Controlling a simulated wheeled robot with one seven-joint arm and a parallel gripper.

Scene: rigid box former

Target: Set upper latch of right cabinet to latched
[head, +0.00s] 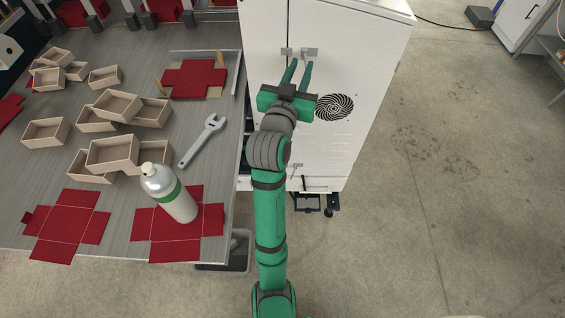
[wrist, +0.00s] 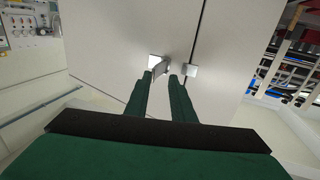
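The right cabinet (head: 375,70) is a tall white box with a round black vent grille on its face. My gripper (head: 295,66) points at this latch. In the wrist view its two green fingers (wrist: 162,78) stand apart, with the lever at the gap between their tips. Whether a finger touches the lever I cannot tell. A lower latch (head: 296,168) sits further down the door.
A grey table (head: 120,180) left of the cabinet holds several wooden boxes (head: 45,132), red flat box blanks (head: 68,222), a wrench (head: 203,140) and a white-green bottle (head: 170,195).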

